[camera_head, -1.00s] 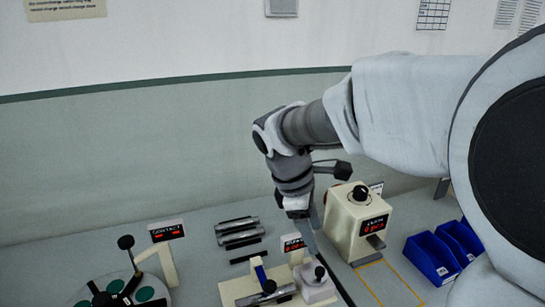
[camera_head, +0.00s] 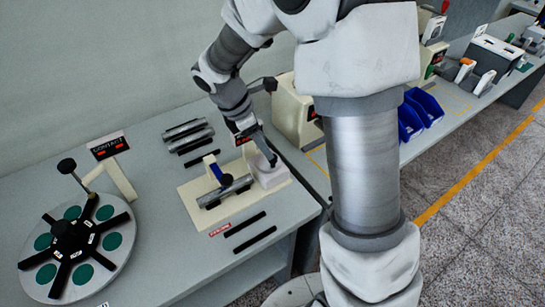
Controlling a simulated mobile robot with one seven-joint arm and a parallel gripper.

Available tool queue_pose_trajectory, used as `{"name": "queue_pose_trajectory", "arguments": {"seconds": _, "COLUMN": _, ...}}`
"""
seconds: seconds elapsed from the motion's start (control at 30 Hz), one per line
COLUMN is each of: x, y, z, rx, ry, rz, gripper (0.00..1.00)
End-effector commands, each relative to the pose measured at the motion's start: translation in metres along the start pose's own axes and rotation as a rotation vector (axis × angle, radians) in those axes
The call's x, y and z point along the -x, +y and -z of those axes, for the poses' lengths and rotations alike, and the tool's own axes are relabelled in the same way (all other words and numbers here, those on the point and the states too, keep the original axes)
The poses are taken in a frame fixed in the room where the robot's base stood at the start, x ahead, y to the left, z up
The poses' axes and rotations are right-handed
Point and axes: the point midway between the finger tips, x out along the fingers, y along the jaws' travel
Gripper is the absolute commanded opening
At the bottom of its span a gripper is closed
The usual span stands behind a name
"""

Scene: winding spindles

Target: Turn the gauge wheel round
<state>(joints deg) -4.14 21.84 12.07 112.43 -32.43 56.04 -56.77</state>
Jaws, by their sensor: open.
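A round grey wheel (camera_head: 122,262) lies flat at the left of the bench. It carries black spokes, green round pads and a black hub (camera_head: 69,234). A cream post with a black knob (camera_head: 67,166) rises at its back edge, beside a display reading CONTACT (camera_head: 108,146). My gripper (camera_head: 255,140) is open, well to the right of the wheel, over the right end of a cream fixture (camera_head: 193,202). Its fingertips are small and partly hidden, and I see nothing held. The fixture carries a metal cylinder (camera_head: 226,191), a blue upright part (camera_head: 213,168) and a pale block (camera_head: 270,175).
Metal rods (camera_head: 187,130) lie behind the fixture, and black bars (camera_head: 246,223) lie in front. Blue bins (camera_head: 424,107) and a cream machine (camera_head: 291,112) stand to the right. My arm crosses the right half. Bare bench lies between wheel and fixture.

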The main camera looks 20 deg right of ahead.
Motion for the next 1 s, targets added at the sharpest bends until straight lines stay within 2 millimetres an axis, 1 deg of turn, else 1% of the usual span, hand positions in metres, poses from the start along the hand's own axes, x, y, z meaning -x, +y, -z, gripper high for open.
{"name": "queue_pose_trajectory", "arguments": {"seconds": 0.03, "x": -0.013, "y": -0.002, "z": 0.000, "rx": 0.001, "ry": 0.000, "rz": 0.005, "gripper": 0.61}}
{"name": "queue_pose_trajectory", "arguments": {"seconds": 0.1, "x": -0.027, "y": -0.001, "z": 0.000, "rx": -0.001, "ry": 0.000, "rz": 0.005, "gripper": 0.61}}
{"name": "queue_pose_trajectory", "arguments": {"seconds": 0.2, "x": -0.043, "y": -0.001, "z": 0.000, "rx": -0.001, "ry": 0.000, "rz": 0.005, "gripper": 0.61}}
{"name": "queue_pose_trajectory", "arguments": {"seconds": 0.3, "x": -0.055, "y": -0.001, "z": 0.000, "rx": 0.000, "ry": 0.000, "rz": 0.002, "gripper": 0.61}}
{"name": "queue_pose_trajectory", "arguments": {"seconds": 0.5, "x": -0.066, "y": 0.000, "z": 0.000, "rx": -0.002, "ry": 0.001, "rz": 0.001, "gripper": 0.61}}
{"name": "queue_pose_trajectory", "arguments": {"seconds": 0.73, "x": -0.066, "y": 0.000, "z": 0.000, "rx": -0.002, "ry": 0.001, "rz": 0.000, "gripper": 0.61}}
{"name": "queue_pose_trajectory", "arguments": {"seconds": 0.77, "x": -0.066, "y": 0.000, "z": 0.000, "rx": -0.002, "ry": 0.001, "rz": 0.000, "gripper": 0.60}}
{"name": "queue_pose_trajectory", "arguments": {"seconds": 0.8, "x": -0.066, "y": 0.000, "z": 0.000, "rx": -0.002, "ry": 0.001, "rz": 0.000, "gripper": 0.52}}
{"name": "queue_pose_trajectory", "arguments": {"seconds": 0.87, "x": -0.066, "y": 0.000, "z": 0.000, "rx": -0.002, "ry": 0.001, "rz": 0.000, "gripper": 0.42}}
{"name": "queue_pose_trajectory", "arguments": {"seconds": 1.0, "x": -0.066, "y": 0.000, "z": 0.000, "rx": -0.001, "ry": 0.001, "rz": 0.000, "gripper": 0.16}}
